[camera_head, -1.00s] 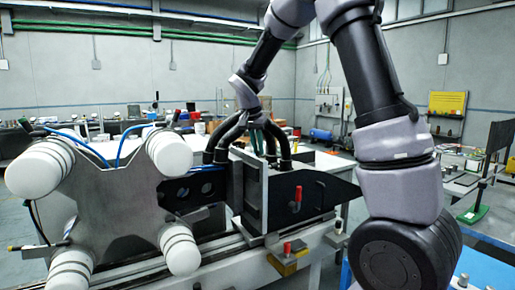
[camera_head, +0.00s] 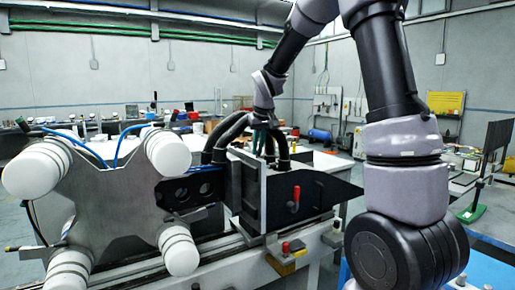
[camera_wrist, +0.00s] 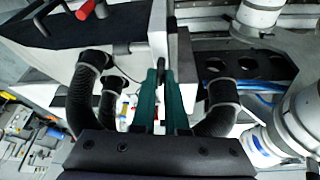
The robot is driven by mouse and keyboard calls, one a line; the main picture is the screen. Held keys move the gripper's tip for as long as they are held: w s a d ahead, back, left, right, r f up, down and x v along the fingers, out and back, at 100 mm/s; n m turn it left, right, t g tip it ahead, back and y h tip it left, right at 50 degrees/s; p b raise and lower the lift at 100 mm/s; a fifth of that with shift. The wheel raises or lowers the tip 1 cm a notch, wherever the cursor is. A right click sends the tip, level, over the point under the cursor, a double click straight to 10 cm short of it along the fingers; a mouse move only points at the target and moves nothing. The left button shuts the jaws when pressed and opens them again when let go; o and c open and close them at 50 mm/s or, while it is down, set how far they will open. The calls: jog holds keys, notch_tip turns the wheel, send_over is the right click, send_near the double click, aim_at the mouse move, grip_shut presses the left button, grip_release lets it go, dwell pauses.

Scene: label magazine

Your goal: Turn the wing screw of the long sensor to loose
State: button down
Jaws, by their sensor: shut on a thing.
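My gripper (camera_head: 262,142) has green fingers that point down behind the top of an upright grey plate (camera_head: 249,190) on the machine. In the wrist view my gripper (camera_wrist: 160,76) is shut on a small dark piece (camera_wrist: 162,71) beside the pale plate edge. It fits the wing screw, but its shape and turn angle are mostly hidden between the fingertips. The long sensor itself cannot be made out clearly. Thick black hoses (camera_wrist: 86,88) curve on both sides of the fingers.
A red-handled lever (camera_head: 296,198) stands on the black side plate, with another red knob (camera_head: 285,247) below it. White rollers (camera_head: 168,152) on a grey star-shaped plate fill the left. A blue cable (camera_head: 128,140) runs behind it. Open room shows farther back.

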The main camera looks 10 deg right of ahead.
dwell(0.3)
jog(key=c, duration=0.9)
grip_release()
jog(key=shift+c, duration=0.2)
jog(key=v, duration=1)
jog(key=shift+r, duration=0.4)
jog(key=shift+s+d, duration=0.1)
jog(key=s+d+m+t, duration=0.1)
jog(key=s+d+m, duration=0.1)
jog(key=s, duration=1)
jog(key=s+d+m+t+y, duration=0.1)
jog(key=s+d+m, duration=0.2)
jog(key=s, duration=1)
jog(key=shift+s+r+m+t, duration=0.25)
jog(key=shift+s+m+t, duration=0.05)
